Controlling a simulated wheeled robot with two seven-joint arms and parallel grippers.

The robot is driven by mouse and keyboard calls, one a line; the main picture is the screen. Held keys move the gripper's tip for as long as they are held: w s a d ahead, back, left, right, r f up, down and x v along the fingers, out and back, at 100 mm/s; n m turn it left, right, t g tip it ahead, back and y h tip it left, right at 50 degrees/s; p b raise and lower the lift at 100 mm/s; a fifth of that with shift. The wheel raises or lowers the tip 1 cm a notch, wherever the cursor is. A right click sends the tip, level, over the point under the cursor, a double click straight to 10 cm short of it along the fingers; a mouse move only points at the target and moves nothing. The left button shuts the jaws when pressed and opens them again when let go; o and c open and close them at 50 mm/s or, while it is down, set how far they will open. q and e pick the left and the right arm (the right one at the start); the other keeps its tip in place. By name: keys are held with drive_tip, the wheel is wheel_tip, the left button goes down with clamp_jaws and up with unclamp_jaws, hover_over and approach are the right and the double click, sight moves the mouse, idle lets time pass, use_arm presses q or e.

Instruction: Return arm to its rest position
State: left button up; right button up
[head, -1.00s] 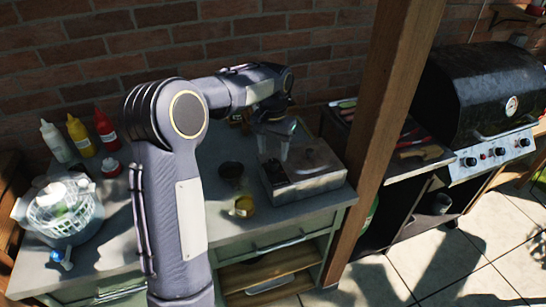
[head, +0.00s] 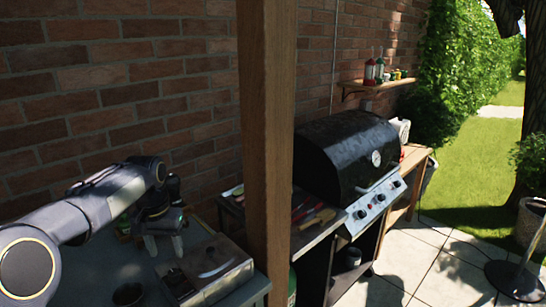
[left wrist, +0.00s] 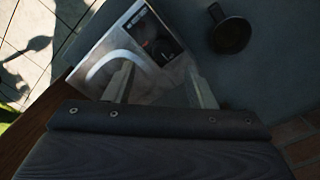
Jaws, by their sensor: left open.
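My left arm comes in from the left in the head view. Its gripper (head: 164,245) hangs over the grey counter (head: 84,268), just left of and behind a metal box with a lid handle (head: 206,270). In the left wrist view the two fingers of the gripper (left wrist: 160,88) stand apart with nothing between them. The metal box (left wrist: 105,50) shows there beyond the fingers; I cannot tell whether they touch it. My right gripper is in neither view.
A wooden post (head: 266,150) rises right of the box. A black grill (head: 345,160) stands beyond it, with a shelf of bottles (head: 378,82) on the brick wall. A dark round cup (head: 128,294) sits on the counter; a dark round item (left wrist: 232,35) shows in the wrist view.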

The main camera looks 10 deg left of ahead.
use_arm(q)
drive_tip(key=s+d+r+t+h, duration=0.1)
drive_tip(key=s+d+r, duration=0.1)
drive_tip(key=s, duration=0.5)
drive_tip(key=s+d+r+t+h, duration=0.1)
drive_tip(key=s+d+t, duration=0.1)
drive_tip(key=s, duration=0.6)
drive_tip(key=s+d+f+t, duration=0.1)
drive_tip(key=s+d+f, duration=0.2)
drive_tip(key=s, duration=0.3)
drive_tip(key=s+d+f+t+h, duration=0.1)
drive_tip(key=s+d+f, duration=0.2)
drive_tip(key=s, duration=0.4)
drive_tip(key=shift+d+n+h, duration=0.3)
drive_tip(key=shift+d+n, duration=0.1)
drive_tip(key=shift+d, duration=0.25)
